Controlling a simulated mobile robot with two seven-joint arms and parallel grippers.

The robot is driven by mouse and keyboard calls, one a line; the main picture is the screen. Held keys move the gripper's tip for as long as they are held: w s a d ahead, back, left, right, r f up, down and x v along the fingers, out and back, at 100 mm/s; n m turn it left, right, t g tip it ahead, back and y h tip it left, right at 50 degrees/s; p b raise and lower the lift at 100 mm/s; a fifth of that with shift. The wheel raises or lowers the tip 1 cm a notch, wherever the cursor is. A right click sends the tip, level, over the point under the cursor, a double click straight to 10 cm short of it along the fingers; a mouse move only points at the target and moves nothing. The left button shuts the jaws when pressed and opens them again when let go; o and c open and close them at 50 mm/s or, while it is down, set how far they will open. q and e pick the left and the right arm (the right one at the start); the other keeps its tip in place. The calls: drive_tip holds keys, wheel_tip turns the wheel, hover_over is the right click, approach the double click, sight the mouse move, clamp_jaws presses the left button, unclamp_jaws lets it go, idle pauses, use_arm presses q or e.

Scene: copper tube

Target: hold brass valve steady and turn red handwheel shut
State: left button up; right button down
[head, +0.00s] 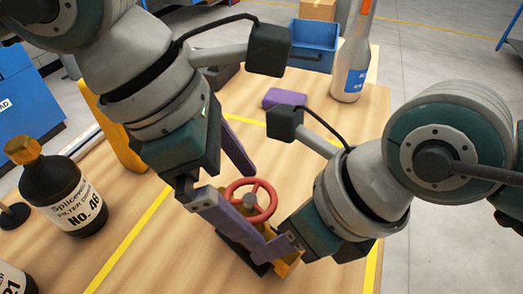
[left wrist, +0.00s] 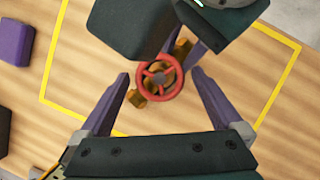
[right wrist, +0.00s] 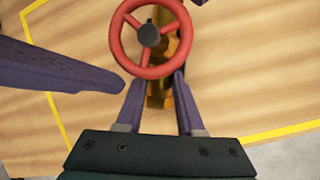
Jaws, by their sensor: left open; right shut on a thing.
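The red handwheel (head: 251,199) sits on top of the brass valve (head: 287,264) on the wooden table; the wheel hides much of the valve from above. In the right wrist view, my right gripper (right wrist: 160,80) is shut on the brass valve (right wrist: 158,92), just below the red handwheel (right wrist: 150,38). My left gripper (head: 250,205) is open above the valve, its fingers on either side of the handwheel. In the left wrist view its fingertips (left wrist: 160,75) are wide apart, with the handwheel (left wrist: 160,77) between them, apart from both.
A dark bottle (head: 67,195) with a gold cap stands at the left. A purple block (head: 284,98), a blue bin (head: 312,46) and a grey bottle (head: 352,60) are at the back. Yellow lines (head: 134,236) mark an area on the table around the valve.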

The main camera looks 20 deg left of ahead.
use_arm(q)
drive_tip(key=c, duration=1.3)
drive_tip(key=shift+m, duration=0.4)
drive_tip(key=m+g, duration=0.1)
drive_tip(key=m, duration=0.1)
drive_tip(key=shift+w+a+m, duration=0.1)
drive_tip(key=shift+w+m, duration=0.05)
drive_tip(key=shift+m, duration=0.25)
drive_tip(key=m+g, duration=0.2)
drive_tip(key=m, duration=0.2)
drive_tip(key=shift+w, duration=0.15)
drive_tip(key=m, duration=0.2)
drive_tip(key=m+g, duration=0.1)
drive_tip(key=m, duration=0.1)
drive_tip(key=shift+w+m+g+y, duration=0.1)
drive_tip(key=shift+m+g+y, duration=0.2)
drive_tip(key=shift+m, duration=0.1)
drive_tip(key=shift+m+g+y, duration=0.5)
drive_tip(key=shift+m, duration=1.2)
